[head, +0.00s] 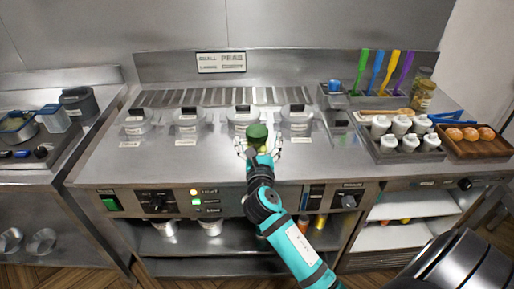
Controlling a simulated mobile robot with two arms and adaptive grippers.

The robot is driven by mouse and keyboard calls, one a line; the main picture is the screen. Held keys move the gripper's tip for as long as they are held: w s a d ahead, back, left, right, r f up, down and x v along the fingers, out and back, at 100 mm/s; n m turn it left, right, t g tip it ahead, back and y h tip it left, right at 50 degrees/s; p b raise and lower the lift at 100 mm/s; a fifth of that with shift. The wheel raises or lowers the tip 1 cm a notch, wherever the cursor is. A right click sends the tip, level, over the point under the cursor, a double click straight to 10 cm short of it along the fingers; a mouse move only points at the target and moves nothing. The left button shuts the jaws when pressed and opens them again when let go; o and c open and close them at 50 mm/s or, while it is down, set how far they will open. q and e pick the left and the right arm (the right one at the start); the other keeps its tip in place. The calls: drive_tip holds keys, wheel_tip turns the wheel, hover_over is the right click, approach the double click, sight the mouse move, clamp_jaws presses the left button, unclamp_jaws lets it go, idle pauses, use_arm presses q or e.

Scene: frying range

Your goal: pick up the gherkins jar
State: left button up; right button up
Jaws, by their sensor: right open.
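A jar with a green lid (257,131), which looks like the gherkins jar, stands near the front of the steel counter. Its body is mostly hidden by my right gripper, and I cannot read any label. My right gripper (259,150) is open, with its fingers spread to the left and right of the jar. I cannot tell whether the fingers touch it. My left gripper is not in view.
Lidded pans (187,122) stand in a row behind and beside the jar. A tray of white bottles (401,127), a wooden tray of orange round items (470,134) and another jar (423,92) are at the right. The counter front left of the jar is clear.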

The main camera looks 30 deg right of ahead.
sight(257, 130)
drive_tip(key=x, duration=0.5)
drive_tip(key=shift+w+f+p, duration=0.1)
drive_tip(key=shift+w+p, duration=0.1)
drive_tip(key=shift+p, duration=0.15)
drive_tip(key=shift+c, duration=1.3)
drive_tip(key=c, duration=1.4)
drive_tip(key=shift+c, duration=0.8)
drive_tip(key=shift+r, duration=0.2)
